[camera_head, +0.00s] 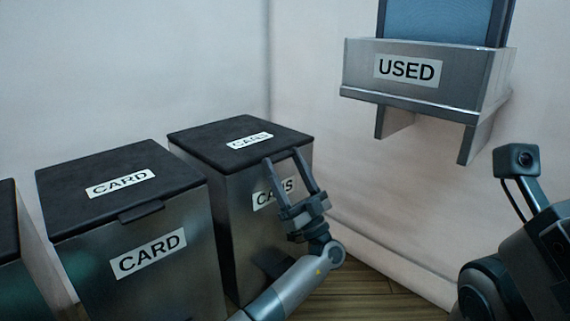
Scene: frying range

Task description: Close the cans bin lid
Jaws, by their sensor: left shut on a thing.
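The cans bin (232,214) is a grey metal box with a black lid (205,145). Both lid and front carry a "CANS" label, partly covered by my gripper. The lid lies flat across the bin's top, with no clear gap showing. My left gripper (283,158) reaches up from below at the lid's front edge. Its two fingers are spread around the front lip, where the handle tab sits, and hold it. The tab itself is mostly hidden between the fingers. My right arm shows only in part at the right edge; its gripper is out of view.
The card bin (190,252), with its lid down, stands left of the cans bin. Another dark-lidded bin (8,222) is at the left edge. A metal "USED" tray (460,75) on a wall bracket holds a blue item. Wooden floor (375,293) shows at the lower right.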

